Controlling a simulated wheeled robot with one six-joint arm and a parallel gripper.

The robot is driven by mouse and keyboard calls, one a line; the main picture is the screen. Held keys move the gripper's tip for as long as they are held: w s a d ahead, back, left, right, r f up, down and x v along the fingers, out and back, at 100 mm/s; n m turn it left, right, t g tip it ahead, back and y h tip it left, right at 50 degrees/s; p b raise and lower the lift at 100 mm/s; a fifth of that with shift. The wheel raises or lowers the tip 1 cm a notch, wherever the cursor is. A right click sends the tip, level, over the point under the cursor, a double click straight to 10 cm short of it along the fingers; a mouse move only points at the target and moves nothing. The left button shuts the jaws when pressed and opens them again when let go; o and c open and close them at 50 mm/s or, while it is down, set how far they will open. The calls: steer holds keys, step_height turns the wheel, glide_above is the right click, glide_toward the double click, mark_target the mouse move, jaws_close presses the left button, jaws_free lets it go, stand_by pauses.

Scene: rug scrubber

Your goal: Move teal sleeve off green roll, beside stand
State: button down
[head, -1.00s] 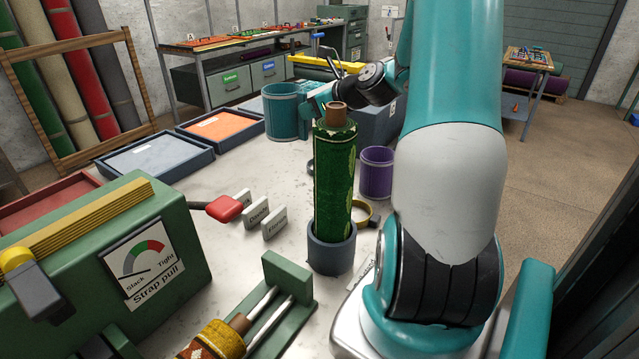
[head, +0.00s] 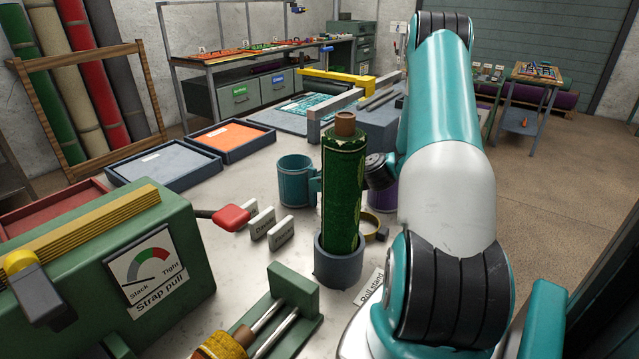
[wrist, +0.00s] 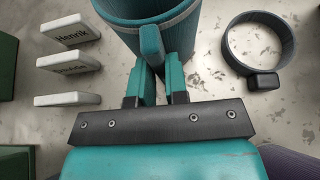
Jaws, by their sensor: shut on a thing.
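The teal sleeve (head: 294,182) is upright and off the green roll (head: 342,190), left of and behind it in the head view. The roll stands upright in the grey-blue stand (head: 338,268). My gripper (wrist: 160,85) is shut on the sleeve's protruding teal tab; the sleeve's wall (wrist: 115,12) shows at the top of the wrist view. In the head view the gripper is mostly hidden behind the roll. The sleeve's base is near table level; I cannot tell whether it touches.
A purple sleeve (head: 383,197) stands right of the roll, partly hidden by my arm. White name cards (head: 263,221) stand in front of the teal sleeve. A dark ring (wrist: 258,50) lies right of it in the wrist view. Grey (head: 163,164) and orange (head: 232,137) trays lie further back.

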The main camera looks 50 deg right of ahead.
steer(key=shift+f, duration=0.15)
steer(key=c, duration=1.1)
jaws_free()
steer(key=shift+s+r, duration=0.15)
steer(key=shift+r, duration=0.1)
steer(key=b+v, duration=0.1)
steer(key=v, duration=1)
steer(key=shift+s+r, duration=0.2)
steer(key=shift+s, duration=0.1)
